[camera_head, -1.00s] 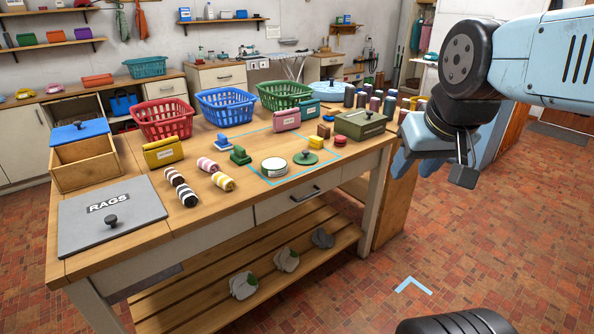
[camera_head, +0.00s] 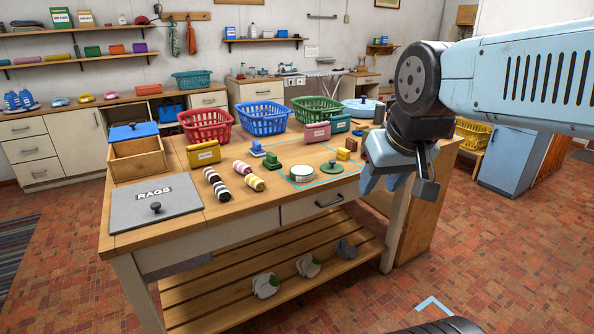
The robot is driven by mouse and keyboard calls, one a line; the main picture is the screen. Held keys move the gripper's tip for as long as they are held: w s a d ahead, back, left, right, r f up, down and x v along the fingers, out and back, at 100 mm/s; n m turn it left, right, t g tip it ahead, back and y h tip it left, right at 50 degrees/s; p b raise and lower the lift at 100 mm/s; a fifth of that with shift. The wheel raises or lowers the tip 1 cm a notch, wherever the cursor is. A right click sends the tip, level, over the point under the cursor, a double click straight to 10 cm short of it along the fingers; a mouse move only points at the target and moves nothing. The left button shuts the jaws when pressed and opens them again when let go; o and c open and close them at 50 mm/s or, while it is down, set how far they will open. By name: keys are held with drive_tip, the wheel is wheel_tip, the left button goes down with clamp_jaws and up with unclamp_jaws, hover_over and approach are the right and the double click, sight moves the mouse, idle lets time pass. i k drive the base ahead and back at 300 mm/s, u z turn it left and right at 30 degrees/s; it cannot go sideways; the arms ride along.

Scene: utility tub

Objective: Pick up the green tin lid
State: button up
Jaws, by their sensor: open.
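The green tin lid (camera_head: 332,168) is a flat round disc with a dark green knob on top. It lies on the wooden workbench (camera_head: 222,211), near the front edge. A round pale-topped tin (camera_head: 301,173) with a green side stands just left of it. My gripper (camera_head: 398,189) hangs in the air to the right of the lid in the picture, apart from it. It is open with nothing visible between its jaws, and it covers part of the bench's right end.
A blue outline (camera_head: 297,187) marks the bench top around the tin and lid. Small coloured blocks and a pink box (camera_head: 317,132) stand behind. Striped rolls (camera_head: 245,168) and a grey RAGS lid (camera_head: 157,207) lie left. Baskets line the back. Tiled floor is open at right.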

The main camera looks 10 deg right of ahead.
sight(332, 167)
drive_tip(key=u, duration=0.5)
drive_tip(key=i, duration=1)
